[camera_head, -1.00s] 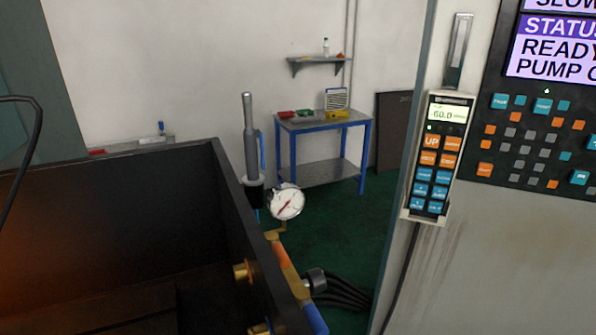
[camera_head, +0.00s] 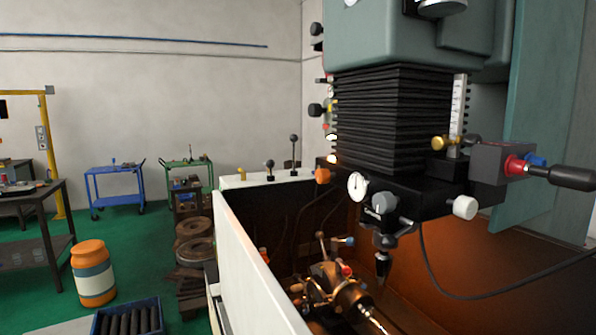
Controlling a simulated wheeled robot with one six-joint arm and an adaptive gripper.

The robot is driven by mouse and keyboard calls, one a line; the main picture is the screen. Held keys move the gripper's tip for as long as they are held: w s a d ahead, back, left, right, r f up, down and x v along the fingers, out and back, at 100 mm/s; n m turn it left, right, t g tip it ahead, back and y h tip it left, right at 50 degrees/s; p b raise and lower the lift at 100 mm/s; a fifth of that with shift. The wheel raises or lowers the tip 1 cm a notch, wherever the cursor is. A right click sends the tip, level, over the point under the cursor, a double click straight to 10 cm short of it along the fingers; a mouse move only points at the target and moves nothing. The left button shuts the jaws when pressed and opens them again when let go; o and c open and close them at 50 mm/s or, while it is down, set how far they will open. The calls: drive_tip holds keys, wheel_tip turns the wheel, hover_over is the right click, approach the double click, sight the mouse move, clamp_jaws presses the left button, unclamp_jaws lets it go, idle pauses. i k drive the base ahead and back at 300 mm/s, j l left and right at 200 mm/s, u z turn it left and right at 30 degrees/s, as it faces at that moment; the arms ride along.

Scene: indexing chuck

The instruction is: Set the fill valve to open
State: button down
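I cannot pick out the fill valve for certain in the head view. A fitting with a red collar and blue part (camera_head: 522,164) sits on the machine head at the right, with a black handle (camera_head: 572,177) beyond it. A brass knob (camera_head: 440,143) is left of it. A round white dial gauge (camera_head: 357,186) is on the front of the head. The copper-coloured indexing chuck (camera_head: 335,290) lies low in the tank, with small levers and a red knob on it. My gripper is not in view.
The tank's white wall (camera_head: 250,270) stands in front, left of the chuck. A banded orange drum (camera_head: 93,272), a blue crate of dark rods (camera_head: 128,318) and stacked round parts (camera_head: 194,240) stand left of it. Green floor (camera_head: 120,226) is open between them and the blue trolley (camera_head: 115,188).

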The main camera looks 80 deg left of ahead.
sight(243, 178)
drive_tip(key=u, duration=2.6)
drive_tip(key=j+z, duration=0.2)
drive_tip(key=z, duration=0.2)
drive_tip(key=j+z, duration=0.25)
drive_tip(key=z, duration=0.15)
drive_tip(key=j+z, duration=0.2)
drive_tip(key=z, duration=0.2)
drive_tip(key=k+j+z, duration=0.1)
drive_tip(key=j, duration=0.3)
drive_tip(key=k+j, duration=0.1)
drive_tip(key=j, duration=0.3)
drive_tip(key=k+j+z, duration=0.15)
drive_tip(key=j, duration=0.25)
drive_tip(key=j+z, duration=0.1)
drive_tip(key=j, duration=0.25)
drive_tip(key=k+j+z, duration=0.1)
drive_tip(key=j, duration=0.3)
drive_tip(key=k+j, duration=0.25)
drive_tip(key=k+j+z, duration=0.15)
drive_tip(key=j, duration=0.3)
